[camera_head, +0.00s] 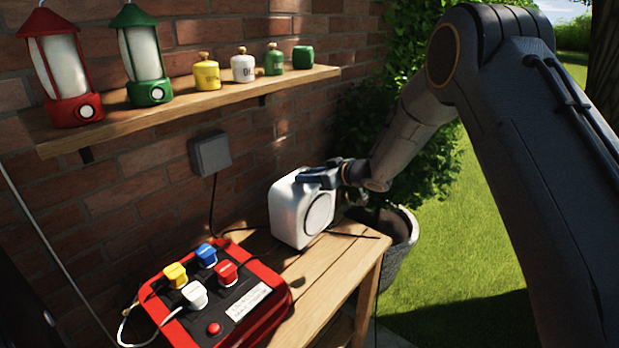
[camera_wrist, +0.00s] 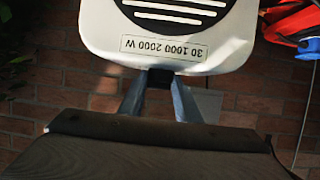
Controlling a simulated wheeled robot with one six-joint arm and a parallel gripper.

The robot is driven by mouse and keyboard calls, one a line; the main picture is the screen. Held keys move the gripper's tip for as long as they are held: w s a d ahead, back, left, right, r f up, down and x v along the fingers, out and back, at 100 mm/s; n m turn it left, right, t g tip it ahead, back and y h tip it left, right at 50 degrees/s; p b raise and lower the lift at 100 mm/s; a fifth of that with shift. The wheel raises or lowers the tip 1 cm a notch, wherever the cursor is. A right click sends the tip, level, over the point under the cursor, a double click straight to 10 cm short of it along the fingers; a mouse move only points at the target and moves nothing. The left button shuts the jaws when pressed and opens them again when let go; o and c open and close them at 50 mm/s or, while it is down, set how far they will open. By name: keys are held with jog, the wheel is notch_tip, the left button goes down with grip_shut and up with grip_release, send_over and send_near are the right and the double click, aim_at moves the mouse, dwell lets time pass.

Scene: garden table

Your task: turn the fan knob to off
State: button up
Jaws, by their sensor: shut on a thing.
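The white fan (camera_head: 287,212) stands upright on the wooden bench, its round grille facing right. In the wrist view the fan (camera_wrist: 100,40) appears upside down, with a label reading 30 1000 2000 W. My gripper (camera_head: 316,176) reaches in from the right to the top of the fan. In the wrist view my gripper (camera_wrist: 160,84) has its two fingers on either side of a small dark piece at the fan's edge, which looks like the knob (camera_wrist: 160,76). It is shut on it. The knob's pointer and setting are hidden.
A red box (camera_head: 279,308) with coloured plugs lies on the bench (camera_head: 322,272), left of the fan. A shelf (camera_head: 190,103) above holds lanterns and small canisters. A grey wall box (camera_head: 210,154) has a cable. A planter (camera_head: 398,262) stands behind the bench's right end.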

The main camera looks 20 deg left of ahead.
jog(key=n+g+b, duration=0.1)
jog(key=g, duration=0.1)
jog(key=w+n+g+y+b, duration=0.1)
jog(key=n+g+b, duration=0.1)
jog(key=shift+d+f+n, duration=0.1)
jog(key=shift+f+n, duration=0.1)
jog(key=shift+n, duration=0.1)
jog(key=n+g+b, duration=0.2)
jog(key=g+b, duration=0.1)
jog(key=b, duration=0.2)
jog(key=shift+w+n, duration=0.15)
jog(key=shift+n, duration=0.15)
jog(key=n+g+b, duration=0.1)
jog(key=b, duration=0.2)
jog(key=n+g+b, duration=0.1)
jog(key=g+b, duration=0.1)
jog(key=b, duration=0.1)
jog(key=n+g+b, duration=0.1)
jog(key=b, duration=0.2)
jog(key=shift+w+n+h, duration=0.25)
jog(key=shift+n+h, duration=0.15)
jog(key=shift+a+r+n+g+h+b, duration=0.15)
jog(key=shift+n+g+b, duration=0.25)
jog(key=shift+b, duration=0.75)
jog(key=shift+a+r+n+g+h+b, duration=0.1)
jog(key=shift+n+g+h+b, duration=0.3)
jog(key=shift+b, duration=0.7)
jog(key=o, duration=1)
jog(key=shift+d, duration=0.1)
